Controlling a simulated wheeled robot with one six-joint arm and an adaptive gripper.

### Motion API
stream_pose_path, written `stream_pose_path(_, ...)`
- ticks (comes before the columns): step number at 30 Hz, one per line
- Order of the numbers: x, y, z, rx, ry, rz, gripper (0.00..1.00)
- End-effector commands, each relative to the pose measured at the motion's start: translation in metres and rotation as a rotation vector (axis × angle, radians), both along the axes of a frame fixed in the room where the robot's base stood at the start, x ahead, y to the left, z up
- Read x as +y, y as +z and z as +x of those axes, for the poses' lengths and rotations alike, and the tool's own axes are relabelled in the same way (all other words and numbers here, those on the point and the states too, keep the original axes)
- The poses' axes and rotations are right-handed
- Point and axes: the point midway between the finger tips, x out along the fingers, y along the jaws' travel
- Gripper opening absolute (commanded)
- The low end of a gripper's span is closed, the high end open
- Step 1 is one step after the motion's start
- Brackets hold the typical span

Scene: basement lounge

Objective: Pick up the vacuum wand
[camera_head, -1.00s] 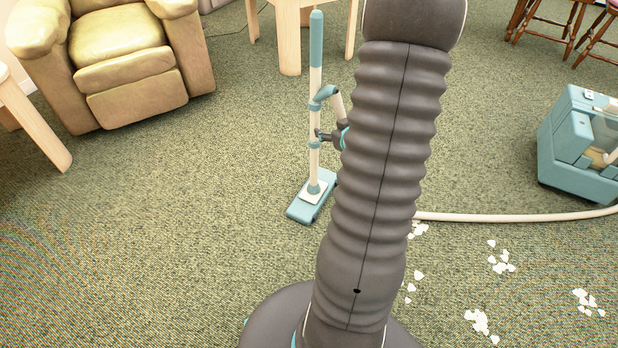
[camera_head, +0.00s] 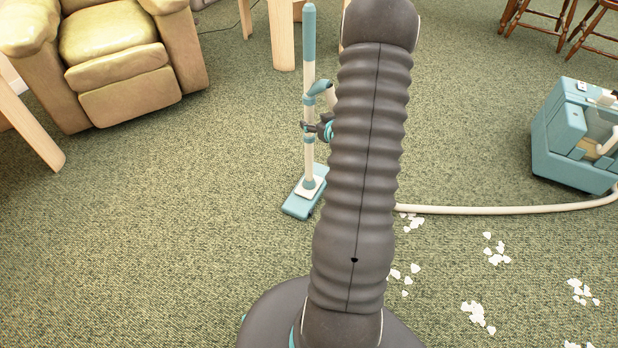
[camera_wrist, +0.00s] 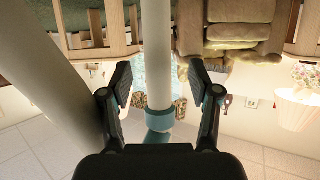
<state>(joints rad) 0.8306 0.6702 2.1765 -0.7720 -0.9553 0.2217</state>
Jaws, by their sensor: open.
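The vacuum wand (camera_head: 309,75) stands upright on its teal floor head (camera_head: 300,199), with a cream tube and a teal top. My gripper (camera_head: 313,128) is at the tube's lower half, below the hose joint, partly hidden behind my arm. In the wrist view, which looks upside down, the cream wand tube (camera_wrist: 160,45) runs between the two spread black fingers of my gripper (camera_wrist: 160,80). Gaps show on both sides of the tube. A teal collar (camera_wrist: 158,118) on the wand lies nearer the palm in the picture.
A cream hose (camera_head: 480,210) runs right to the teal vacuum canister (camera_head: 575,140). White scraps (camera_head: 473,315) lie on the carpet at lower right. A tan recliner (camera_head: 125,60) and pale wooden table legs (camera_head: 283,35) stand behind. Carpet at left front is clear.

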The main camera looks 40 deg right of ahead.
Motion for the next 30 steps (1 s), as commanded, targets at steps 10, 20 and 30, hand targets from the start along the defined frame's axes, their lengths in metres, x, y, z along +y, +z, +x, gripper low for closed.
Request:
stream_pose_path(10, -0.009, -0.018, 0.038, 0.0, 0.001, -0.001, 0.62)
stream_pose_path(20, -0.01, -0.019, 0.04, 0.0, 0.0, -0.001, 0.49)
stream_pose_path(30, -0.01, -0.017, 0.041, -0.004, 0.001, -0.002, 0.0)
